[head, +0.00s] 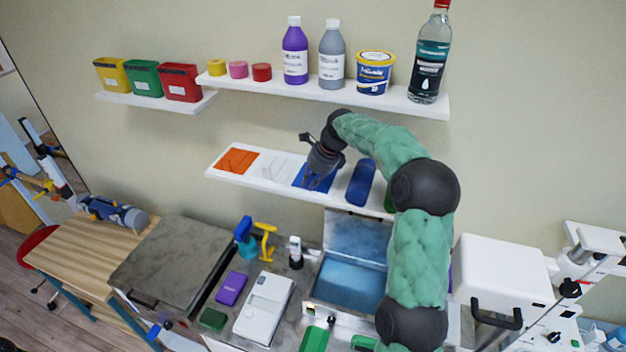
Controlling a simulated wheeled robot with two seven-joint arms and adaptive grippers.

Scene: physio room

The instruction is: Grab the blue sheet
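The blue sheet (327,186) lies flat on the lower white wall shelf, right of a white sheet and left of a dark blue roll. My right gripper (316,180) is over the blue sheet with its fingers pointing down at it, covering part of it. The fingertips look close to or touching the sheet; I cannot tell which. The fingers are small and dark, and whether they are shut on the sheet is unclear. My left gripper is not in view.
The lower shelf (222,174) also holds an orange sheet (237,160), a white sheet (272,166) and the blue roll (361,183). The upper shelf (430,105) with bottles (332,60) hangs above. Below is a counter with an open blue-lined box (348,283).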

